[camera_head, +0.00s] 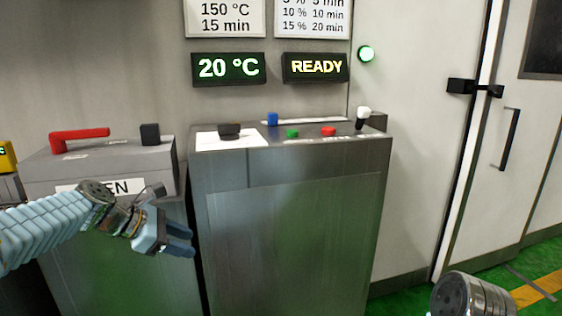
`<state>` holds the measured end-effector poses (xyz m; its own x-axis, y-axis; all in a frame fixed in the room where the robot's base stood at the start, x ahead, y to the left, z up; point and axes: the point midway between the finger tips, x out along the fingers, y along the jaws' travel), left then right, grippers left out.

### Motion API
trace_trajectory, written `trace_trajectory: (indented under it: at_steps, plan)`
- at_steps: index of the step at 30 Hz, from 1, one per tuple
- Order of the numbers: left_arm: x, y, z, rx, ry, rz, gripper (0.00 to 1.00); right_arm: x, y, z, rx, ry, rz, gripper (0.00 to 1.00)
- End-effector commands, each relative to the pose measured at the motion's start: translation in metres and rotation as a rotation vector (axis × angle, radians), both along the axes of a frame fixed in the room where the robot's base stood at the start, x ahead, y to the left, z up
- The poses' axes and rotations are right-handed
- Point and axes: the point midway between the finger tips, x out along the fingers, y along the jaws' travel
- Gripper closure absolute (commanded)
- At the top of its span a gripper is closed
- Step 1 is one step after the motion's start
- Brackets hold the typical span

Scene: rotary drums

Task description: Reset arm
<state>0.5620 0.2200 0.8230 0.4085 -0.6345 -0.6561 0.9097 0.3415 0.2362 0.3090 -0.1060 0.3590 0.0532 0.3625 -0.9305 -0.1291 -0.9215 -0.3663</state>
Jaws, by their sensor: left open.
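My left gripper (180,240) comes in from the left, its bluish fingers pointing right. It is open and empty, in front of the gap between the grey oven box and the metal console, touching neither as far as I can tell. Part of my right arm (470,297) shows as a metal joint at the bottom right; its gripper is out of view.
The metal console (295,220) carries a black knob (229,130), a blue button (272,119), a green button (292,133), a red button (328,131) and a white-topped lever (362,117). A grey box (110,165) with a red handle (78,136) stands left. Displays read 20 °C (228,68) and READY (315,67).

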Motion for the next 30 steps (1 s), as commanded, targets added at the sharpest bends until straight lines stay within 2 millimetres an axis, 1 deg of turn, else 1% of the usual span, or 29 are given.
trace_trajectory:
  at_steps: [1,2,3,5,6,8,9,11,12,14,15,17,18,21,22,24,25,27,30]
  plan:
    - [0.005,-0.007,-0.048,0.065,0.010,-0.042,0.55,0.000,0.000,0.000,0.000,0.000,0.000,0.40]
    - [0.006,-0.010,-0.075,0.111,0.003,-0.073,0.55,0.000,0.000,0.000,0.000,0.000,0.000,0.40]
    - [0.006,-0.014,-0.110,0.172,-0.008,-0.117,0.55,0.000,0.000,0.000,0.000,0.000,0.000,0.40]
    - [0.001,-0.021,-0.163,0.263,-0.024,-0.199,0.55,0.000,0.000,0.000,0.000,0.000,0.000,0.40]
    - [-0.006,-0.025,-0.198,0.322,-0.037,-0.263,0.55,0.000,0.000,0.000,0.000,0.000,0.000,0.40]
    - [-0.022,-0.033,-0.248,0.408,-0.063,-0.374,0.55,0.000,0.000,0.000,0.000,0.000,0.000,0.40]
    - [-0.036,-0.039,-0.281,0.460,-0.083,-0.458,0.55,0.000,0.000,0.000,0.000,0.000,0.000,0.40]
    - [-0.062,-0.048,-0.326,0.532,-0.121,-0.597,0.55,0.000,0.000,0.000,0.000,0.000,0.000,0.40]
    - [-0.082,-0.054,-0.354,0.573,-0.152,-0.697,0.55,0.000,0.000,0.000,0.000,0.000,0.000,0.40]
    - [-0.114,-0.066,-0.390,0.622,-0.210,-0.855,0.55,0.000,0.000,0.000,0.000,0.000,0.000,0.40]
    - [-0.137,-0.073,-0.410,0.643,-0.252,-0.956,0.55,0.000,0.000,0.000,0.000,0.000,0.000,0.40]
    - [-0.170,-0.084,-0.432,0.664,-0.322,-1.097,0.55,0.000,0.000,0.000,0.000,0.000,0.000,0.40]
    - [-0.189,-0.090,-0.443,0.670,-0.367,-1.178,0.55,0.000,0.000,0.000,0.000,0.000,0.000,0.40]
    - [-0.228,-0.104,-0.458,0.674,-0.475,-1.333,0.55,0.000,0.000,0.000,0.000,0.000,0.000,0.40]
    - [-0.236,-0.107,-0.460,0.672,-0.498,-1.365,0.55,0.000,0.000,0.000,0.000,0.000,0.000,0.40]
    - [-0.249,-0.112,-0.463,0.671,-0.541,-1.413,0.55,0.000,0.000,0.000,0.000,0.000,0.000,0.40]
    - [-0.251,-0.113,-0.464,0.671,-0.553,-1.426,0.55,0.000,0.000,0.000,0.000,0.000,0.000,0.40]
    - [-0.255,-0.114,-0.464,0.672,-0.567,-1.440,0.55,0.000,0.000,0.000,0.000,0.000,0.000,0.40]
    - [-0.254,-0.114,-0.464,0.675,-0.569,-1.441,0.55,0.000,0.000,0.000,0.000,0.000,0.000,0.40]
